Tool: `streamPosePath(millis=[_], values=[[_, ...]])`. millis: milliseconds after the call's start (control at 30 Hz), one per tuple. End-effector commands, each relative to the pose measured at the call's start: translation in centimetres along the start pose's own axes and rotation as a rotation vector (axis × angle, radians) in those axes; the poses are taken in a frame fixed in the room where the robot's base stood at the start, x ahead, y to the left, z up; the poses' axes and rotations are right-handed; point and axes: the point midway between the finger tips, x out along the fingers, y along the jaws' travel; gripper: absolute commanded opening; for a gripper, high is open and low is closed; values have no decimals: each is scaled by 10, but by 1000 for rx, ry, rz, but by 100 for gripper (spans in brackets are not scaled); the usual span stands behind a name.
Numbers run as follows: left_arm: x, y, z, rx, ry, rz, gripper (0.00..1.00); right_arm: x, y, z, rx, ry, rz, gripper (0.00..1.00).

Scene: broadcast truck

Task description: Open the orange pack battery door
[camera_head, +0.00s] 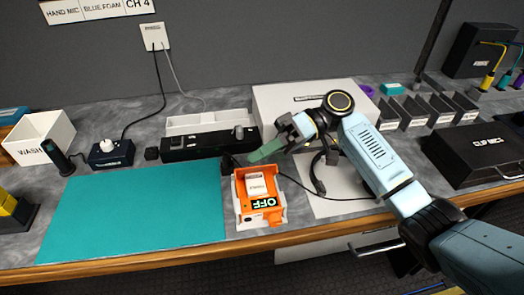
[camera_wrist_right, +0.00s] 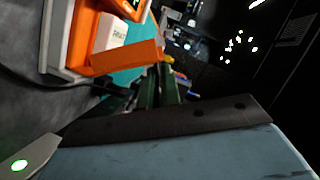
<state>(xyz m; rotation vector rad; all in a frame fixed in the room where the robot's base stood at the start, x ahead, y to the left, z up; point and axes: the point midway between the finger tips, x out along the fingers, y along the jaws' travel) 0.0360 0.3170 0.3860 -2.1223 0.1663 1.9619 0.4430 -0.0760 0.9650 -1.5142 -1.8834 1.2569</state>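The orange pack (camera_head: 241,191) sits in a pale holder on the bench, at the right end of the teal mat. It has a white label on top and a dark "OFF" plate at its front. The pack also shows at the upper left of the right wrist view (camera_wrist_right: 86,32), with an orange panel (camera_wrist_right: 125,57) nearest the fingers. I cannot tell whether that panel is the battery door. My right gripper (camera_head: 258,155) is just behind and above the pack, apart from it. Its green fingers (camera_wrist_right: 159,88) are close together with nothing visible between them. My left gripper is not in view.
The teal mat (camera_head: 140,215) is bare. A black strip device (camera_head: 195,146) and a large white box (camera_head: 285,100) stand behind the pack. A dark cable (camera_head: 330,195) runs right of it. A black "CLIP MICS" case (camera_head: 478,155) is at the right.

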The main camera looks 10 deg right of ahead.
Motion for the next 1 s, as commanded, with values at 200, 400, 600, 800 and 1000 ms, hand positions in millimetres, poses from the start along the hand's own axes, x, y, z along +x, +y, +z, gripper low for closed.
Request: streamPosePath(millis=[200,400,600,800,1000], values=[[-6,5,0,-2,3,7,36,-2,3,-6,110,0,-48,0],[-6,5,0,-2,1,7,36,-2,4,-6,120,0,-51,0],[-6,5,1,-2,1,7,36,-2,4,-6,119,-1,-51,13],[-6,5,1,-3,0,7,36,-2,4,-6,118,0,-50,27],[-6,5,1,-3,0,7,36,-3,2,-7,117,0,-50,27]])
